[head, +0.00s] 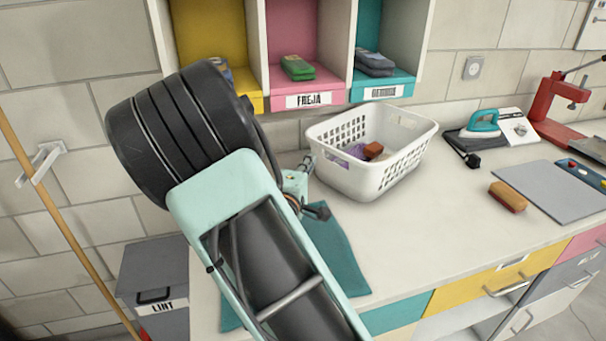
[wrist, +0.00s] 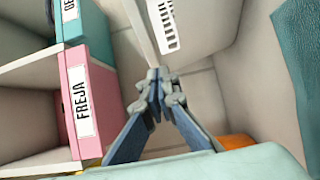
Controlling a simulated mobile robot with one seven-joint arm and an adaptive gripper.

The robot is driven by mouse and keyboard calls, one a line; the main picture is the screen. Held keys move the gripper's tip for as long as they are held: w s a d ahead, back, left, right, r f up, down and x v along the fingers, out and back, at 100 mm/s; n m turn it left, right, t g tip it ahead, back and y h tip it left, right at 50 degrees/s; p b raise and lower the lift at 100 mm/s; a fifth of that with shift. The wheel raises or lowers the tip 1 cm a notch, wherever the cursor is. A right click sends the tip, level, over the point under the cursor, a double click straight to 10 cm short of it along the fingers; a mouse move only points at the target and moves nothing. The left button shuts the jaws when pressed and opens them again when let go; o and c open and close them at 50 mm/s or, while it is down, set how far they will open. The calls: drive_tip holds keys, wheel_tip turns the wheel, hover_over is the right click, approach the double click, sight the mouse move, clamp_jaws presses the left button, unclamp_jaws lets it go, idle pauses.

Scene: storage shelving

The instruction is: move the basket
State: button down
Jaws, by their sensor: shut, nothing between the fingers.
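The white plastic basket (head: 385,178) stands upright on the counter below the cubbies. It has slotted sides and holds a reddish-brown block (head: 373,149) and something purple (head: 353,152). Part of its slotted wall also shows at the top of the wrist view (wrist: 182,22). My gripper (head: 308,163) is just left of the basket, partly hidden by my arm. In the wrist view its blue-grey fingers (wrist: 158,76) meet at the tips, shut and empty. I cannot tell whether they touch the basket.
Cubbies with folded cloths hang above; the pink one is labelled FREJA (head: 308,100). A teal cloth (head: 335,250) lies on the counter (head: 440,210) at the front left. A brush (head: 508,196), grey mat (head: 550,192), teal iron (head: 482,122) and red press (head: 555,105) stand right.

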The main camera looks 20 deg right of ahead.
sight(340, 158)
drive_tip(key=shift+w+d, duration=0.15)
drive_tip(key=shift+d, duration=0.8)
drive_tip(key=shift+w+d, duration=0.1)
drive_tip(key=shift+d, duration=0.85)
drive_tip(key=w+d, duration=0.1)
drive_tip(key=d, duration=0.5)
drive_tip(key=shift+d+b, duration=0.15)
drive_tip(key=shift+b, duration=0.15)
drive_tip(key=shift+w, duration=0.1)
